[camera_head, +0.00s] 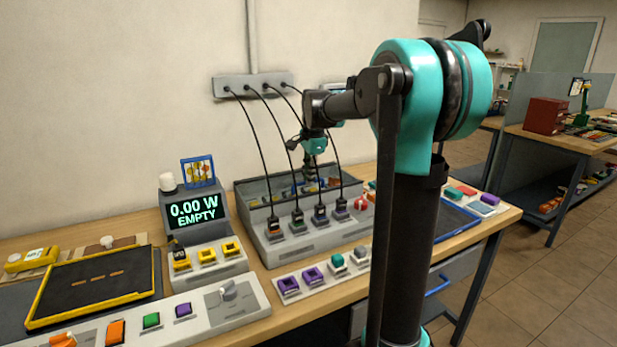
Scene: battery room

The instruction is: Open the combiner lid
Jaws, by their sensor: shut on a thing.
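The combiner (320,236) is a long grey box on the bench against the wall. Its clear, dark-edged lid (262,200) covers the back part, and small coloured parts show through it. Several black cables run from the wall strip to plugs in the combiner's front row. My gripper (311,184) points down at the middle of the lid area, behind the plugs. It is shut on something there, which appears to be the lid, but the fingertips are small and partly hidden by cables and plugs. I cannot tell whether the lid is raised.
A display (196,212) reading "0.00 W EMPTY" stands left of the combiner. A yellow-rimmed tray (95,286) and a switch panel (228,318) lie at the front left. Purple and teal blocks sit in front of the combiner. The hanging cables (262,150) pass close to my gripper.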

